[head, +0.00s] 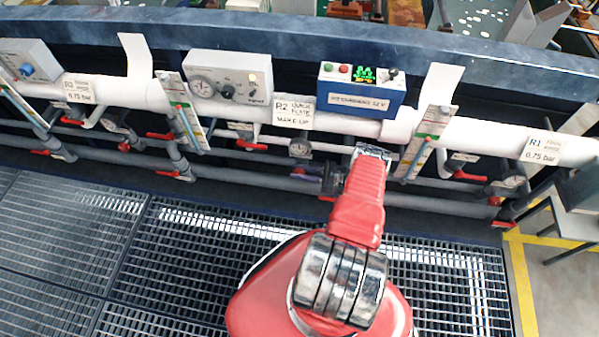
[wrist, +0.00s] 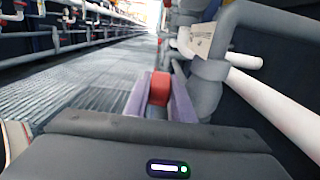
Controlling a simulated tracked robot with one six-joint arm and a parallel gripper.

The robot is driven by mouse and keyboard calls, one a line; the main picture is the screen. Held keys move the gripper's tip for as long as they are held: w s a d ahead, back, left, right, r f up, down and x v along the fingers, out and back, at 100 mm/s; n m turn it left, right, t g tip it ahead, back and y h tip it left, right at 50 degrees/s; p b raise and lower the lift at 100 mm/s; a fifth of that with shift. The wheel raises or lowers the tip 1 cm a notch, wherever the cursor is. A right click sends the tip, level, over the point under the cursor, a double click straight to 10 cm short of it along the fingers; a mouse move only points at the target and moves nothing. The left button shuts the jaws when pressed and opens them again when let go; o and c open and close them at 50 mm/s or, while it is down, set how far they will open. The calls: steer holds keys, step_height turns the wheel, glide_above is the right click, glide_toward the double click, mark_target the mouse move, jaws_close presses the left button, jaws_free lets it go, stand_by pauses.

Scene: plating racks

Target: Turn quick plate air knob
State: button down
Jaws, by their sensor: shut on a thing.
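My gripper (head: 307,173) reaches from the red arm to the grey piping below the R2 quick plate sign (head: 293,110). In the wrist view my gripper's two purple fingers (wrist: 160,97) are shut on a red knob (wrist: 159,88), one finger on each side. The knob is beside a grey pipe fitting. In the head view my wrist and arm hide most of this spot, so the gripped knob cannot be made out clearly there. I cannot read a label that names it as the air knob.
A round gauge (head: 300,147) sits just left of my gripper. Other red handles (head: 251,145) line the pipes. A blue box (head: 361,92) and a flow tube (head: 427,130) stand above and right. White pipes (wrist: 270,100) run close on the right in the wrist view. Grating (head: 190,245) lies below.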

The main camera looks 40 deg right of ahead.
steer(key=shift+w+d, duration=0.1)
steer(key=shift+d, duration=0.15)
steer(key=c, duration=2)
jaws_free()
steer(key=shift+o, duration=1)
steer(key=shift+a, duration=0.1)
steer(key=shift+s, duration=0.2)
steer(key=v, duration=0.7)
steer(key=shift+s, duration=0.15)
